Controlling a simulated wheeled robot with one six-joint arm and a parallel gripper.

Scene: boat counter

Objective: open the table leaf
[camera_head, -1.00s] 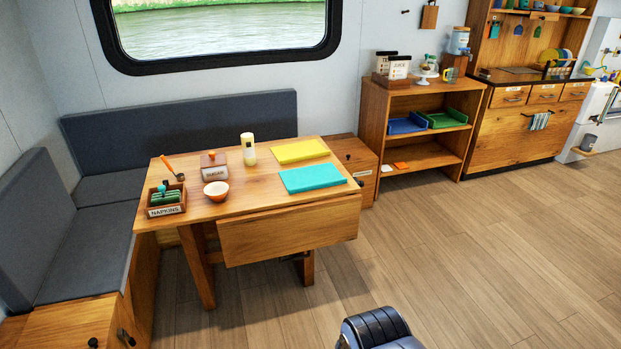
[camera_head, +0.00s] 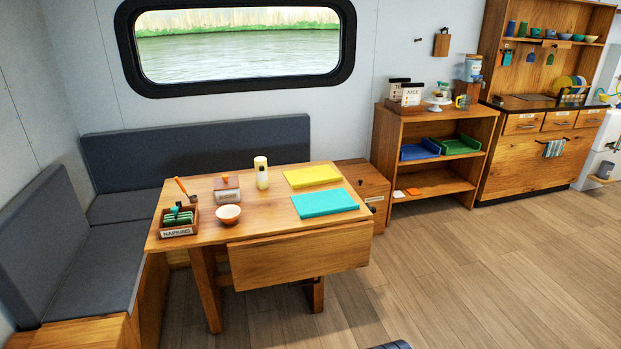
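The wooden table (camera_head: 260,234) stands by the corner bench under the window. Its leaf (camera_head: 300,258) hangs down at an angle along the front right edge, folded below the tabletop. A dark piece of my own body shows at the bottom edge of the view. My gripper is not in view.
The tabletop holds a napkin box (camera_head: 178,232), a bowl (camera_head: 228,215), a sugar box (camera_head: 227,192), a bottle (camera_head: 262,175), a yellow mat (camera_head: 312,176) and a turquoise mat (camera_head: 324,203). Wooden shelves (camera_head: 436,112) stand behind right. The floor (camera_head: 470,275) in front and right is clear.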

